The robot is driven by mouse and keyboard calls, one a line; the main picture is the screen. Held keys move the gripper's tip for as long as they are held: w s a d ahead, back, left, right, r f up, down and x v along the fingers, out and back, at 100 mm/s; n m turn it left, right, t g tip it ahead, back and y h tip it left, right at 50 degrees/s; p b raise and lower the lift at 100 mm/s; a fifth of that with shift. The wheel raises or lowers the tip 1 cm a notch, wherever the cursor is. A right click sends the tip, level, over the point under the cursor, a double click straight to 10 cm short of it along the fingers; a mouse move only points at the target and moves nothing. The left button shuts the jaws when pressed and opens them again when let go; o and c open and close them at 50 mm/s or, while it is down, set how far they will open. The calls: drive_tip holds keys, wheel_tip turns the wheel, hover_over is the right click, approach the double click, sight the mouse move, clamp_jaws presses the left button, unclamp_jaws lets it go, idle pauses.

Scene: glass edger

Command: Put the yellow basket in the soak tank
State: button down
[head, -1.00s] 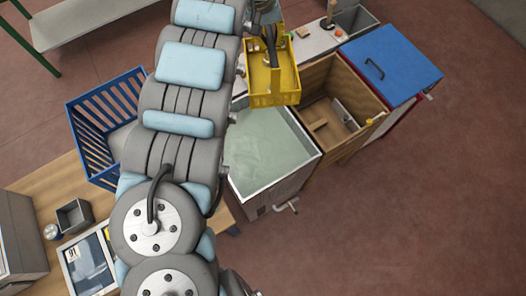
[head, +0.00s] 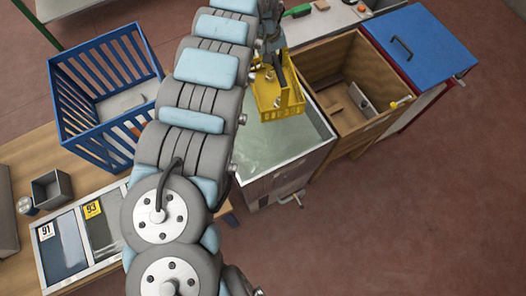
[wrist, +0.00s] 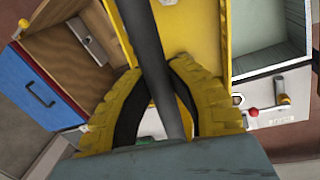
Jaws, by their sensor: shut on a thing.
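The yellow basket (head: 280,95) hangs from my gripper (head: 270,52) in the head view, over the back part of the soak tank (head: 290,165). The tank is a pale metal box with greenish liquid. In the wrist view my gripper (wrist: 165,105) has its yellow padded fingers shut around a dark bar, the basket's handle (wrist: 152,50). The basket's yellow wall (wrist: 180,30) shows behind the bar. The basket looks roughly upright. Its exact height above the liquid is hard to tell.
A wooden-walled tank (head: 345,90) stands right of the soak tank, with a blue-lidded box (head: 425,45) beyond it. A blue slatted crate (head: 105,95) is at the left. A wooden table (head: 30,150) holds numbered panels and a small grey bin (head: 50,190).

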drive_tip(key=s+a+f+n+b, duration=0.1)
drive_tip(key=a+f+b, duration=0.1)
drive_tip(key=f+b, duration=1.1)
drive_tip(key=s+a+f+n+b, duration=0.1)
drive_tip(key=f+b, duration=1.1)
drive_tip(key=f, duration=2)
drive_tip(key=shift+s+a+f+n+t+b, duration=0.25)
drive_tip(key=shift+s+a+n+t+b, duration=0.05)
drive_tip(key=shift+s+a+n+b, duration=0.15)
drive_tip(key=shift+f, duration=0.1)
drive_tip(key=c, duration=1.4)
unclamp_jaws()
drive_tip(key=o, duration=0.4)
drive_tip(key=shift+c, duration=0.2)
